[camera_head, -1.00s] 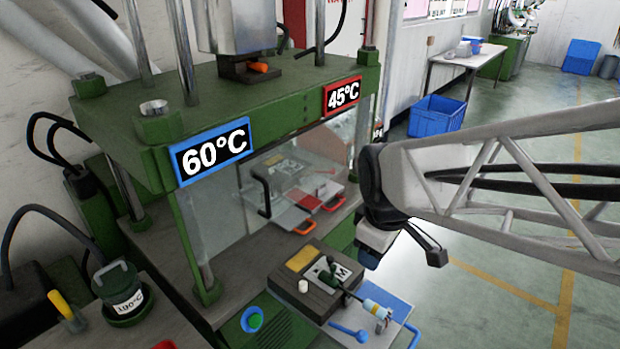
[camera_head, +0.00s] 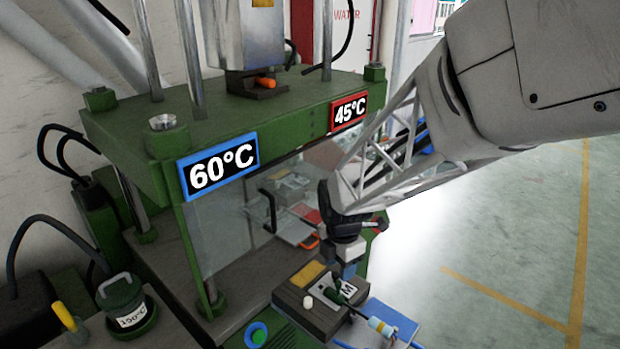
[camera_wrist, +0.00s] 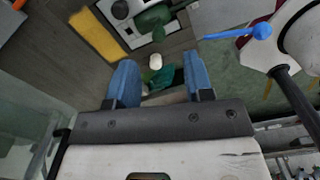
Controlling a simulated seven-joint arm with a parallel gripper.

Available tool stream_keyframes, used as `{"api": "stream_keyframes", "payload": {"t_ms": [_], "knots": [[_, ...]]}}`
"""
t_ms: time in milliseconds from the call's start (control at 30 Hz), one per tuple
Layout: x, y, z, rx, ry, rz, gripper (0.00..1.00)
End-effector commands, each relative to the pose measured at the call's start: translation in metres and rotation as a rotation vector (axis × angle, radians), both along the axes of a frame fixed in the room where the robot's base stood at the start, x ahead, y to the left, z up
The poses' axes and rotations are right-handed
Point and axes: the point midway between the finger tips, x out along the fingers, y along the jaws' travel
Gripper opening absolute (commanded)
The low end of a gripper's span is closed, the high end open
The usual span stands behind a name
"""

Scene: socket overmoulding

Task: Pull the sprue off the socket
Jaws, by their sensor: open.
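A dark block (camera_head: 288,297) on the press's front ledge carries pale plates, one marked M. The dark green socket part (camera_head: 346,290) lies on it, with a pale ringed cable end (camera_head: 380,325) sticking out front right. In the wrist view, a rounded green piece of it (camera_wrist: 152,18) shows at the top edge. I cannot clearly separate the sprue from the socket. My gripper (camera_head: 343,272) is close above the block, by the socket. Its blue fingers (camera_wrist: 161,88) are apart, with nothing seen held. The green piece lies beyond the fingertips. The arm partly hides the block's far side.
A small white peg (camera_head: 307,302) stands near a yellow pad (camera_head: 307,273) on the block. The press's clear guard (camera_head: 232,225) is close at left.

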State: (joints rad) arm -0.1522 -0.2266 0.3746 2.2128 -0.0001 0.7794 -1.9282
Motion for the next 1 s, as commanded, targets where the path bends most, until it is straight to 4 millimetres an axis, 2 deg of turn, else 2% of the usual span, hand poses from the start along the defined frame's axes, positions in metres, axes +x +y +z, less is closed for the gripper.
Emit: {"api": "stream_keyframes", "payload": {"t_ms": [567, 767, 1000], "knots": [[0.001, 0.001, -0.006, 0.000, 0.002, 0.014, 0.47], [0.001, 0.001, -0.020, 0.000, 0.002, 0.014, 0.47], [0.001, 0.001, -0.048, 0.000, 0.004, 0.014, 0.47]]}}
